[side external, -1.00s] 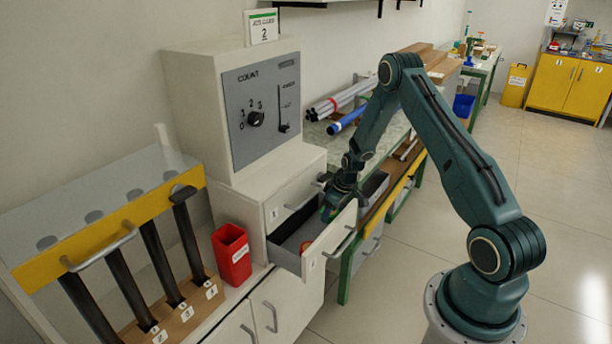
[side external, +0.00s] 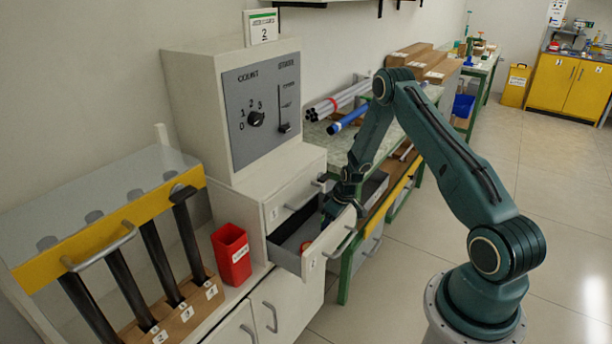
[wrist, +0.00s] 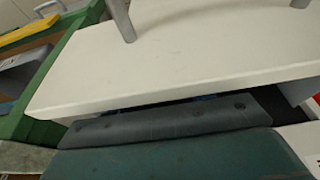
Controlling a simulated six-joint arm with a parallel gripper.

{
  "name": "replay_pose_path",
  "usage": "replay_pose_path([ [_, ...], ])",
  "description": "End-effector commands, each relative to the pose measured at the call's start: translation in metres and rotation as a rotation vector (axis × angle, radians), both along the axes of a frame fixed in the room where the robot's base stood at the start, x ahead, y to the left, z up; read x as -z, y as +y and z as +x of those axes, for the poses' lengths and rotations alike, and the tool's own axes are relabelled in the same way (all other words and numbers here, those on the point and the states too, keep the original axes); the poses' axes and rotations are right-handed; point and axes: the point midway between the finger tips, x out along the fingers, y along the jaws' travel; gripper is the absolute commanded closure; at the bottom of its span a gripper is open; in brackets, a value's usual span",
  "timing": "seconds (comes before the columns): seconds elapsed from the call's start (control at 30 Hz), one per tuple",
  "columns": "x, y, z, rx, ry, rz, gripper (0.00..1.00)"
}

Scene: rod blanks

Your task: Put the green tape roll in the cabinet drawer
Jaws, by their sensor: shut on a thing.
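The cabinet drawer (side external: 326,246) is pulled open, with a white front and a dark grey inside. My gripper (side external: 330,212) reaches down into the far right part of the drawer, behind its front panel. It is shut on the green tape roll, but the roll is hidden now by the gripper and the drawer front. In the wrist view, a white panel with a grey handle (wrist: 122,18) fills the upper middle, and the fingertips are not visible.
A closed drawer (side external: 290,200) sits above the open one. The control box (side external: 262,105) stands on the cabinet. A red bin (side external: 232,256) stands to the left. The green-framed bench (side external: 345,262) with pipes is close on the right.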

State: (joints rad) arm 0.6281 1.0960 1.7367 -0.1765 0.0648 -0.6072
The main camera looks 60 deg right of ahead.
Motion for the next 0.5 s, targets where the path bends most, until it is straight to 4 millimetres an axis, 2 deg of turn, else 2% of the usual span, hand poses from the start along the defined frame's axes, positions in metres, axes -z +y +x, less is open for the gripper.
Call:
replay_pose_path([
  [0.33, 0.0047, -0.0001, 0.0002, 0.0, -0.001, 0.0, 0.7],
  [0.37, 0.0049, -0.0001, 0.0001, 0.0, 0.0, 0.0, 0.46],
  [0.47, 0.0048, 0.0, 0.0, 0.0, 0.0, 0.0, 0.26],
  [0.5, 0.0048, -0.0001, 0.0, 0.0, 0.0, 0.0, 0.26],
])
